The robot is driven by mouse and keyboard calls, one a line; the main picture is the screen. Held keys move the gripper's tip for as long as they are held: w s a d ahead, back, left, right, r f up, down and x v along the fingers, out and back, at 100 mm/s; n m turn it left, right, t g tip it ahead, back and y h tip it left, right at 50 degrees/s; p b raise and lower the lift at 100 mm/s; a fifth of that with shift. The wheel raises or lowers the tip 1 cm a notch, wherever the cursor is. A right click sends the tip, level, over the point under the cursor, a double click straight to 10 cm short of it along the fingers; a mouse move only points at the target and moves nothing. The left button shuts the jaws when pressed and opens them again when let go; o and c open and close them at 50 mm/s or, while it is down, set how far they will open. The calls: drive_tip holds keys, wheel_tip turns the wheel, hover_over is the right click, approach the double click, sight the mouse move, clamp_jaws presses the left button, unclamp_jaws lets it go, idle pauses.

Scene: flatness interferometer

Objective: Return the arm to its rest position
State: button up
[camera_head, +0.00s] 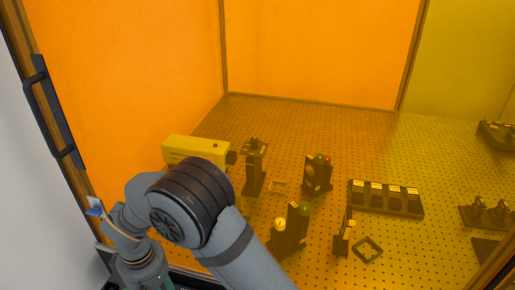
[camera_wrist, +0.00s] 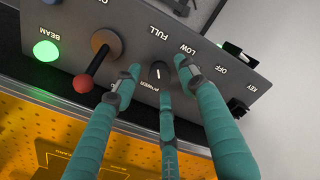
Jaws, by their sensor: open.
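In the wrist view my gripper (camera_wrist: 160,78) has its teal fingers spread around the small black power knob (camera_wrist: 158,71) on a dark control panel (camera_wrist: 130,22). The fingertips are close to the panel; I cannot tell if any touches the knob. The knob has a white mark and sits between the FULL and LOW labels. In the head view my arm is bent at the lower left, in front of the orange enclosure. Only a bit of teal shows at the bottom edge there, and the fingertips are hidden.
On the panel are a lit green BEAM lamp (camera_wrist: 46,50), a lever with a red ball (camera_wrist: 83,84) and a key switch (camera_wrist: 238,108). Inside the enclosure a perforated table (camera_head: 310,235) carries a yellow box (camera_head: 190,147), a dark slotted rack (camera_head: 385,207) and several optical mounts.

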drive_tip(key=m, duration=0.5)
drive_tip(key=shift+s+r+p, duration=0.1)
drive_tip(key=shift+p, duration=0.25)
drive_tip(key=m+p, duration=0.2)
drive_tip(key=m, duration=0.5)
drive_tip(key=shift+d+r, duration=0.1)
wheel_tip(320, 180, up, 8)
drive_tip(key=shift+f+b, duration=0.1)
drive_tip(key=shift+b, duration=0.3)
